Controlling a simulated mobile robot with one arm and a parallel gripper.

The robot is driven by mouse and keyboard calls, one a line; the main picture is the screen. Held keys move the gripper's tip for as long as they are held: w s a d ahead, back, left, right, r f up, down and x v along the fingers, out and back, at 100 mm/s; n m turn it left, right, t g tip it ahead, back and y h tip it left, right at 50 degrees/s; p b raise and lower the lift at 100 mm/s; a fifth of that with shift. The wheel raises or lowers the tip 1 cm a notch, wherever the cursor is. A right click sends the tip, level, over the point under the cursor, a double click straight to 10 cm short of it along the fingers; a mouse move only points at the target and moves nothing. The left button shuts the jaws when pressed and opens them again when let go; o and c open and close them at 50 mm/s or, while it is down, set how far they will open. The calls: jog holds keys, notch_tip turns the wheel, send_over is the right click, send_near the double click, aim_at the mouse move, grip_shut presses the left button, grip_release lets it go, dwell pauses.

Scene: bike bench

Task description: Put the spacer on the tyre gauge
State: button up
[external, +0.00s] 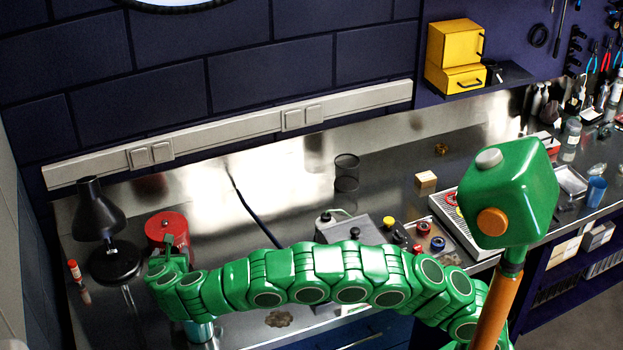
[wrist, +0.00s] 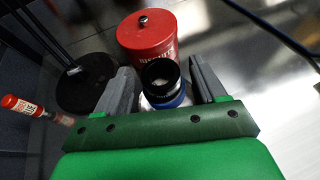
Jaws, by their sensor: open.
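My gripper (wrist: 160,68) is open, with one grey finger on each side of a dark ring-shaped piece (wrist: 161,72). This ring, which looks like the spacer, sits on top of a round blue-sided thing (wrist: 168,101); I cannot tell whether that is the tyre gauge. Whether the fingers touch the ring is unclear. In the external view my gripper (external: 166,262) is at the left end of the green arm, low over the bench beside the red tin. A blue cylinder (external: 198,331) shows partly below the arm. I cannot pick out the tyre gauge for certain.
A red lidded tin (external: 166,230) stands just behind the gripper. A black lamp (external: 114,261) and a red-capped tube (external: 74,270) are to the left. Several small round parts (external: 423,228) and a tray (external: 447,205) lie to the right. The metal bench (external: 285,190) is mostly clear at the back.

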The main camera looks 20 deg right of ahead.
jog(key=shift+s+r, duration=0.15)
jog(key=shift+r, duration=0.1)
jog(key=v, duration=1.1)
jog(key=shift+s+a, duration=0.15)
jog(key=shift+s, duration=0.15)
